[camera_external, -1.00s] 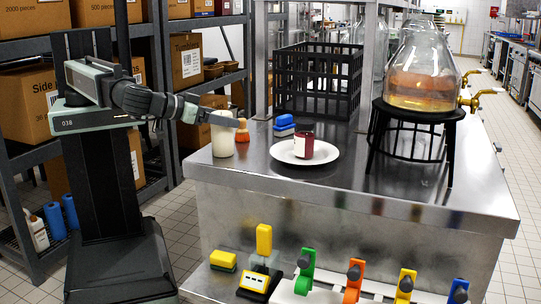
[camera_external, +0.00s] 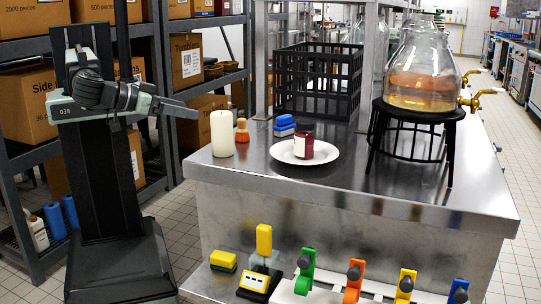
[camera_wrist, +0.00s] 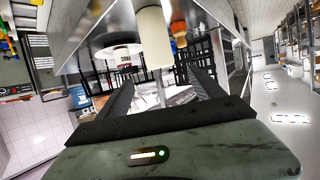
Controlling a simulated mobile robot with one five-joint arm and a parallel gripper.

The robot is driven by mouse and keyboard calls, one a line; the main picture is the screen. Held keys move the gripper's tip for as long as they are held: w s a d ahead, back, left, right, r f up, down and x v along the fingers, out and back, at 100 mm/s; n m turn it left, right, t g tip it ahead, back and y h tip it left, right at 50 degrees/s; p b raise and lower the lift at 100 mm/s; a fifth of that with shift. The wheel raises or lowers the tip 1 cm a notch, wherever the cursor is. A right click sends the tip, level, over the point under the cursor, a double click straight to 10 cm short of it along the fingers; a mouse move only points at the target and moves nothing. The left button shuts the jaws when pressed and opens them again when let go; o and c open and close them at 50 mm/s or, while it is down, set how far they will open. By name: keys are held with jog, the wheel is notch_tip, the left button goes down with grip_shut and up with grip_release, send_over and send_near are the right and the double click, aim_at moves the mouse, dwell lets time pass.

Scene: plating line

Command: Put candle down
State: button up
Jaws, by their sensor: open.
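A white candle (camera_external: 222,134) stands upright on the near left corner of the steel counter (camera_external: 340,192). My gripper (camera_external: 190,110) is open and empty, to the left of the candle and apart from it, near the height of its upper end. In the wrist view the candle (camera_wrist: 154,36) shows beyond my two dark fingers, with a gap to them. My gripper also shows there (camera_wrist: 160,80), its fingers spread with nothing between them.
A small orange bottle (camera_external: 242,132) and blue blocks (camera_external: 284,126) stand right of the candle. A white plate (camera_external: 330,154) holds a dark red jar (camera_external: 303,139). A black crate (camera_external: 318,82) and a glass dispenser (camera_external: 420,70) on a black stand (camera_external: 418,118) are farther back.

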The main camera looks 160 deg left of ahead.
jog(key=d+f+m+t+h, duration=0.2)
jog(key=d+f+m+h, duration=0.6)
jog(key=d+f+m, duration=0.6)
jog(key=s+d+f+m+h, duration=0.1)
jog(key=d+m+h, duration=0.4)
jog(key=d, duration=1)
jog(key=shift+f+m+h, duration=0.3)
jog(key=shift+m+h, duration=0.1)
jog(key=shift+m, duration=0.1)
